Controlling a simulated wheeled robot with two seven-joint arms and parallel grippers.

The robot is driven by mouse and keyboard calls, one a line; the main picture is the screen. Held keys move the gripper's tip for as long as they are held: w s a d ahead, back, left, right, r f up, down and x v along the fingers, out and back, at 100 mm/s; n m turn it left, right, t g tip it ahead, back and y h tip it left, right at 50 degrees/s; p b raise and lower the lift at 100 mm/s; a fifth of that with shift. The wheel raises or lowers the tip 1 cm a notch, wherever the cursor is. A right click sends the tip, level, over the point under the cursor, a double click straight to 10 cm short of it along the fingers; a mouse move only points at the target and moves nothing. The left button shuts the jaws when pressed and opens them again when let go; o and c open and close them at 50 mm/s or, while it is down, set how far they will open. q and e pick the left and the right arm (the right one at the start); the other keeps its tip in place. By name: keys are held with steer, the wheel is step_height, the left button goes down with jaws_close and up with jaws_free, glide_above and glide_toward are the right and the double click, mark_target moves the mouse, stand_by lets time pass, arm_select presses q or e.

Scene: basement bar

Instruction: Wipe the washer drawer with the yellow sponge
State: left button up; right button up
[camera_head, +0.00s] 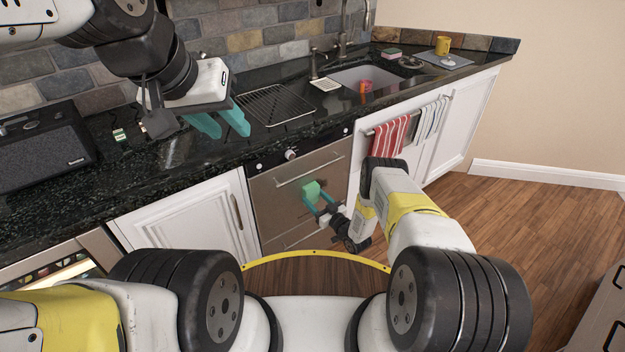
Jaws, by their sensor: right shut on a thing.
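The washer drawer (275,213) is a brushed-metal front with a bar handle, set under the dark counter at the middle of the head view. My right gripper (316,203) is shut on a sponge (311,190), which looks green here rather than yellow. The sponge is in front of the drawer face, below the upper handle; I cannot tell whether it touches the metal. My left gripper (220,124) is above the counter at upper left, with its two teal fingers apart and nothing between them.
A wire rack (275,105) lies on the counter right of my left gripper. A dark speaker-like box (42,150) stands at left. The sink (372,76) with a red cup (365,86) is behind right. Striped towels (391,137) hang by the white cabinets.

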steer(key=shift+w+d+r, duration=0.1)
steer(key=shift+w+d, duration=0.9)
steer(key=shift+d, duration=0.35)
steer(key=shift+w+d+r, duration=0.1)
steer(key=shift+w+d, duration=0.95)
steer(key=shift+d, duration=0.3)
steer(key=shift+w+d+r, duration=0.1)
steer(key=shift+w+d, duration=0.9)
steer(key=shift+d, duration=0.35)
steer(key=shift+s+a+f, duration=0.15)
steer(key=shift+s+a, duration=0.6)
steer(key=shift+a, duration=0.1)
steer(key=shift+s+a+f, duration=0.15)
steer(key=shift+s+a, duration=0.6)
steer(key=shift+a, duration=0.05)
